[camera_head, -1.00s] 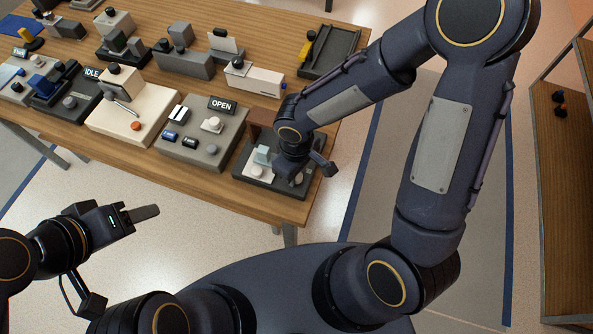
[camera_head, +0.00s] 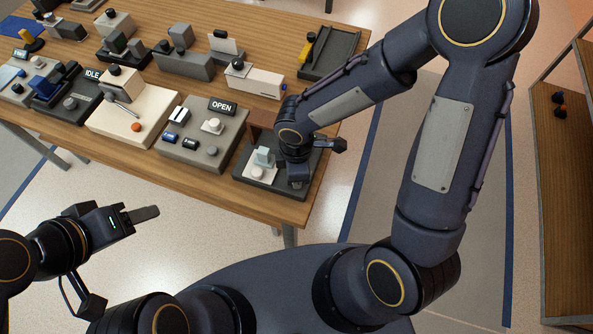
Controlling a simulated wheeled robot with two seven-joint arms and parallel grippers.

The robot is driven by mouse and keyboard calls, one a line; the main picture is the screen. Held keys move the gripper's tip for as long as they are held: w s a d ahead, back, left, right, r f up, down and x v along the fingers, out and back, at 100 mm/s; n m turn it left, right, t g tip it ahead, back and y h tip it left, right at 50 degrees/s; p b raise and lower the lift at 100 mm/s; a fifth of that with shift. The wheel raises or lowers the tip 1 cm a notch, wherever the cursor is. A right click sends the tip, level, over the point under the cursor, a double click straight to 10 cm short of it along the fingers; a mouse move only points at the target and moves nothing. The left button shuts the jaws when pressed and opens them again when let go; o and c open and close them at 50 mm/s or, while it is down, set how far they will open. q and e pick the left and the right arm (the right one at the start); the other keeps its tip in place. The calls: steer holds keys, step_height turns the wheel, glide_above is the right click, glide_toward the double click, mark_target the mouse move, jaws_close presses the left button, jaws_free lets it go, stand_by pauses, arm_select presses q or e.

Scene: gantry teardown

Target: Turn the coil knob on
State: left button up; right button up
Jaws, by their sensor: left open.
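The dark device (camera_head: 248,182) at the front right corner of the table carries a pale block (camera_head: 264,156) and a small white round part (camera_head: 257,172). No label on it shows, so I cannot tell for certain which part is the coil knob. My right gripper (camera_head: 296,182) points down over the right half of this device, just right of the pale block. It hides what is beneath it, and its fingertips do not show clearly. My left gripper (camera_head: 148,213) is open and empty, over the floor in front of the table.
A cream device (camera_head: 112,122) and other units fill the wooden table (camera_head: 205,190). A black tray (camera_head: 330,52) is behind my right arm. A shelf (camera_head: 560,180) stands right.

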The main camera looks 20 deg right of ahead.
stand_by(0.4)
steer(key=o, duration=1)
steer(key=shift+c, duration=0.2)
step_height(320, 180, up, 8)
steer(key=shift+f+p, duration=0.1)
steer(key=shift+p, duration=0.45)
